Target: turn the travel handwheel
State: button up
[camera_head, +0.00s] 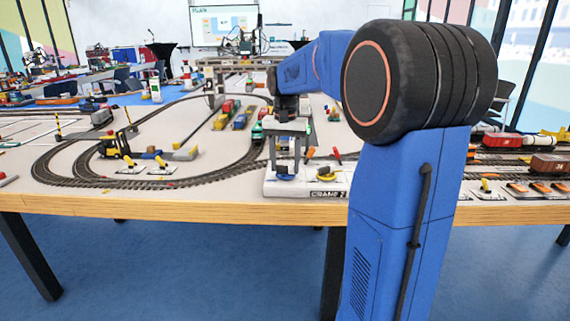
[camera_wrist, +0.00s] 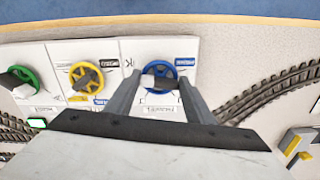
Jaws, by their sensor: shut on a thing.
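The blue handwheel (camera_wrist: 160,68) lies on a white panel in the wrist view, with a pale hub or bar across its middle. Small labels stand beside it but are too blurred to read surely. My gripper (camera_wrist: 158,82) reaches over this wheel, one finger on each side, shut on it. The exact contact is partly hidden by the fingers. In the head view the blue wheel (camera_head: 284,177) shows low on the crane base, under my gripper (camera_head: 287,150), whose fingertips are hard to make out there.
A yellow handwheel (camera_wrist: 86,75) and a green handwheel (camera_wrist: 18,82) sit beside it on the panel. Curved track (camera_wrist: 265,95) runs close by on the right. A yellow forklift (camera_head: 115,145) stands inside the track loop. The wooden table edge (camera_head: 150,207) is just in front.

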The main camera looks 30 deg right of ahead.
aim_at(287, 166)
jog(key=n, duration=0.6)
jog(key=shift+d, duration=0.15)
jog(key=n, duration=0.6)
jog(key=shift+d, duration=0.1)
jog(key=shift+n, duration=0.4)
jog(key=o, duration=1.1)
jog(key=shift+c, duration=0.2)
notch_tip(287, 166, up, 17)
jog(key=shift+r, duration=0.2)
